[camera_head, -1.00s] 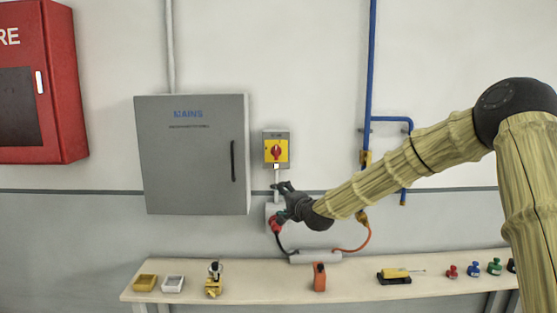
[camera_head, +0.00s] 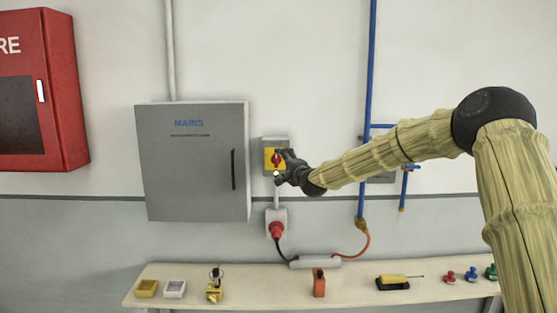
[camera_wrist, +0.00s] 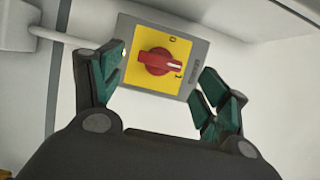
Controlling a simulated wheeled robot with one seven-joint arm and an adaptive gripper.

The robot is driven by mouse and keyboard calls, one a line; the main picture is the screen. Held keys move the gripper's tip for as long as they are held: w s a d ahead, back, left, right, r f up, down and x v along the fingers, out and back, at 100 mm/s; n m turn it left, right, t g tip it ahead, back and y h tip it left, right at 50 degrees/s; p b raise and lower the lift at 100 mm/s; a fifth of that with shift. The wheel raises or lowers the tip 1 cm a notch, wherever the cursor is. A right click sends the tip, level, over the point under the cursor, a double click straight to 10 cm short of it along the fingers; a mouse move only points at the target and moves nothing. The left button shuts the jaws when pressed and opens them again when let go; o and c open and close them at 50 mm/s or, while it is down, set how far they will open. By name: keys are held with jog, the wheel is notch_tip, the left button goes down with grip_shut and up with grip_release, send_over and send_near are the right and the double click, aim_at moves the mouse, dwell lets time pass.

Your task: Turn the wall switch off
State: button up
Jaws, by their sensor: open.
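The wall switch (camera_head: 269,158) is a grey box with a yellow plate and a red rotary knob, mounted right of the grey MAINS cabinet. In the wrist view the red knob (camera_wrist: 158,62) sits on the yellow plate (camera_wrist: 145,82) between marks "0" and "1". Its pale pointer line points toward the "1" side. My gripper (camera_head: 282,168) is in front of the switch's lower right part in the head view. In the wrist view my gripper (camera_wrist: 163,90) is open, with its green-padded fingers either side of the plate. The knob is between them and nothing is held; contact cannot be told.
The MAINS cabinet (camera_head: 192,190) stands close left of the switch. A red plug (camera_head: 276,229) in a socket is below it. Blue pipes (camera_head: 366,100) run on the wall behind my arm. A bench (camera_head: 240,290) with small items runs along the wall's foot.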

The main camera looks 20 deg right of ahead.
aim_at(277, 161)
jog(key=shift+w+a+p, duration=0.2)
jog(key=shift+w+p, duration=0.35)
jog(key=shift+w, duration=1.25)
jog(key=shift+c, duration=0.2)
jog(key=c, duration=1)
